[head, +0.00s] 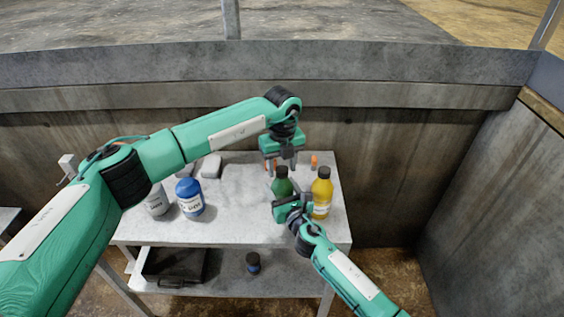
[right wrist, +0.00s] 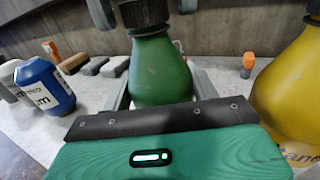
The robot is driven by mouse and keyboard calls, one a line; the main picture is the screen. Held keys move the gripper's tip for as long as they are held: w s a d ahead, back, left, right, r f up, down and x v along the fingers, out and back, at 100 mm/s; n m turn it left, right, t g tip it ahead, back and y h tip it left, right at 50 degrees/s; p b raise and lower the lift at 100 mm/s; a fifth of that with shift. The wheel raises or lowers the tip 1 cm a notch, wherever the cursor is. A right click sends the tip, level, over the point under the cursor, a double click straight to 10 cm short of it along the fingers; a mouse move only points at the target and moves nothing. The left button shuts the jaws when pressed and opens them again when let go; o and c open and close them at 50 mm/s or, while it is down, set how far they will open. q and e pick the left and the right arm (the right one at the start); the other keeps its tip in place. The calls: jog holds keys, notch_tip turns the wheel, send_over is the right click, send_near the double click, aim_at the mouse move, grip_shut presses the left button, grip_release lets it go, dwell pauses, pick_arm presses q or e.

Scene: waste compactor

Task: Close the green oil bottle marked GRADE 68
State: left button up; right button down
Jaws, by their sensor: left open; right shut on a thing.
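The green bottle (head: 283,187) stands upright on the grey table, left of the yellow bottle. Its body fills the middle of the right wrist view (right wrist: 162,72). A black cap (right wrist: 143,13) sits at the top of its neck; I cannot tell how tight it is. No GRADE 68 marking is visible. My right gripper (head: 293,206) is shut on the bottle's body from the front. My left gripper (head: 282,164) points down from above, open, with its fingers at either side of the cap; they look apart from it in the right wrist view (right wrist: 146,10).
A yellow bottle (head: 321,195) with a black cap stands close on the right. A blue bottle (head: 189,198) and a whitish bottle (head: 157,201) stand at the left, partly near my left arm. Grey blocks (head: 211,166) lie behind.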

pick_arm(q)
jog(key=c, duration=1)
jog(key=shift+m, duration=0.3)
jog(key=m, duration=0.5)
jog(key=shift+m, duration=0.3)
jog(key=m, duration=0.4)
jog(key=shift+m, duration=0.3)
jog(key=m, duration=0.4)
jog(key=shift+m, duration=0.4)
jog(key=m, duration=0.5)
jog(key=shift+m, duration=0.4)
jog(key=o, duration=1.2)
jog(key=shift+c, duration=0.2)
